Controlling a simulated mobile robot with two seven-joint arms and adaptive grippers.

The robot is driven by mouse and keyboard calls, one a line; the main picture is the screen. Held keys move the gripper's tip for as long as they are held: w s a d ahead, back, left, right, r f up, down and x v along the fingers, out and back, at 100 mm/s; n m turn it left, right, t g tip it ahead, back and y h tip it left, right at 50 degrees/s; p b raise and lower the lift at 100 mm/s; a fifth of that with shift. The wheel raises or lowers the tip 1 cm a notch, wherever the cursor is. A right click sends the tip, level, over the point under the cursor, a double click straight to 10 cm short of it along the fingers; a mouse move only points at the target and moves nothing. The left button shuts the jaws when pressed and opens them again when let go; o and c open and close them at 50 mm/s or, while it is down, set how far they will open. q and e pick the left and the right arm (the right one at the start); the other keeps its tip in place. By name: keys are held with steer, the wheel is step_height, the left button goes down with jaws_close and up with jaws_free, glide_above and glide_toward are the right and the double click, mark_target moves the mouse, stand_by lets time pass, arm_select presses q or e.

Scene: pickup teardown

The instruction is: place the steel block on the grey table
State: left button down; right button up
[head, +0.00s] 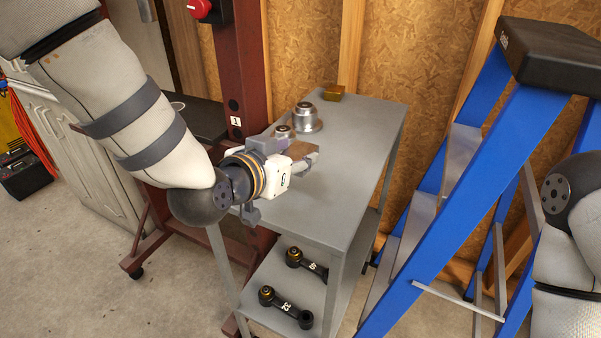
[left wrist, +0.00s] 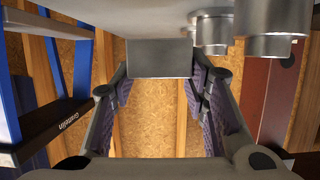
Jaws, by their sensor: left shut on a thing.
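The steel block (head: 298,148) is between the fingers of my left gripper (head: 306,160), which is shut on it over the grey table (head: 345,175). In the left wrist view the block (left wrist: 160,58) shows as a plain grey box between the two fingers (left wrist: 160,95). That view is upside down, with the pale table top (left wrist: 130,15) along its upper edge. The block is at or very close to the table surface; I cannot tell whether it touches. My right gripper is out of view; only part of my right arm shows at the right edge.
A stepped metal cylinder (head: 307,122) and a smaller one (head: 283,131) stand beside the left gripper. A brass-coloured block (head: 333,93) sits at the table's far end. Black links (head: 287,307) lie on the lower shelf. A blue ladder (head: 450,210) stands right. The table's right part is clear.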

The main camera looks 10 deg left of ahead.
mark_target(300, 174)
arm_select(q)
steer(key=shift+w+d+f, duration=0.15)
steer(key=shift+d, duration=0.2)
steer(key=shift+d+f, duration=0.15)
steer(key=shift+f, duration=0.8)
steer(key=shift+d+f, duration=0.15)
steer(key=shift+f, duration=0.75)
steer(key=shift+f, duration=0.2)
steer(key=c, duration=0.9)
jaws_free()
steer(key=shift+c, duration=0.2)
steer(key=shift+f, duration=0.1)
steer(key=shift+r, duration=0.25)
